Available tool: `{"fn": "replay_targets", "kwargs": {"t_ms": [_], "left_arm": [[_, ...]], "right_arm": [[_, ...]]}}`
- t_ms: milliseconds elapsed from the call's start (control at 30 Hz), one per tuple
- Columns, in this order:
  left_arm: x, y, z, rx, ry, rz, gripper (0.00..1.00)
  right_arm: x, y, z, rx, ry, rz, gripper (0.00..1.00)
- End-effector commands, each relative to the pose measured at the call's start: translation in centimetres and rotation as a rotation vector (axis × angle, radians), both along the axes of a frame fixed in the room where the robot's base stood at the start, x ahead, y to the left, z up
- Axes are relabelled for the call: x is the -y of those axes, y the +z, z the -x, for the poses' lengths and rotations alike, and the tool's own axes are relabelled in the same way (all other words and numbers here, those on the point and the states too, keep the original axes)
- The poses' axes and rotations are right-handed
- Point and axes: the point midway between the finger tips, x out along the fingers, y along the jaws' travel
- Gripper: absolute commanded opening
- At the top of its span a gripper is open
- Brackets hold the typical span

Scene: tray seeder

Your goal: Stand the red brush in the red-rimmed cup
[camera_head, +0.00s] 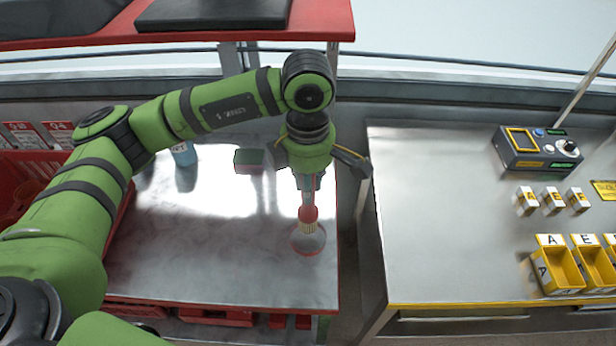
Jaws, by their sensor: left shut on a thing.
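My left gripper (307,184) points down over the right part of the red-edged table. It is shut on the red brush (308,213), which hangs upright below the fingers with its pale bristle end down. The red-rimmed cup (311,247) stands on the table directly under the brush. The lower end of the brush overlaps the cup's opening in the picture; I cannot tell whether it is inside the cup or just above it. The gripper hides the upper part of the brush. My right gripper is not in view.
A blue bottle (185,154) and a green-topped block (249,161) stand at the back of this table. A red shelf (330,22) hangs above. Across a gap, the right table holds a control box (537,150), small labelled blocks and yellow bins (562,268).

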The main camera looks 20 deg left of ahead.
Motion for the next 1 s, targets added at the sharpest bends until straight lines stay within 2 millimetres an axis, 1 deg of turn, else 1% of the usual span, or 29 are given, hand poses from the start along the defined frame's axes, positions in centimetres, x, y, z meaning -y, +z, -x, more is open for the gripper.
{"fn": "replay_targets", "kwargs": {"t_ms": [33,100,300,400,1000], "left_arm": [[0.0,-0.6,0.0,-0.001,0.001,0.0,0.0],[0.0,-1.2,0.0,-0.001,0.001,0.0,0.0],[0.0,-2.7,0.0,0.0,0.001,0.0,0.0],[0.0,-3.8,0.0,0.001,0.001,0.0,0.0],[0.0,-8.1,0.0,0.001,0.001,0.001,0.0]], "right_arm": [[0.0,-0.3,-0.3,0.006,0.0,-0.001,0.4],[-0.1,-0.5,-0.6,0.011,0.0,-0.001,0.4],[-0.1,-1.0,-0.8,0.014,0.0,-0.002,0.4],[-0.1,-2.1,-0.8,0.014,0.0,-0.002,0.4],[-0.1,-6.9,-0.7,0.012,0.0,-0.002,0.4]]}}
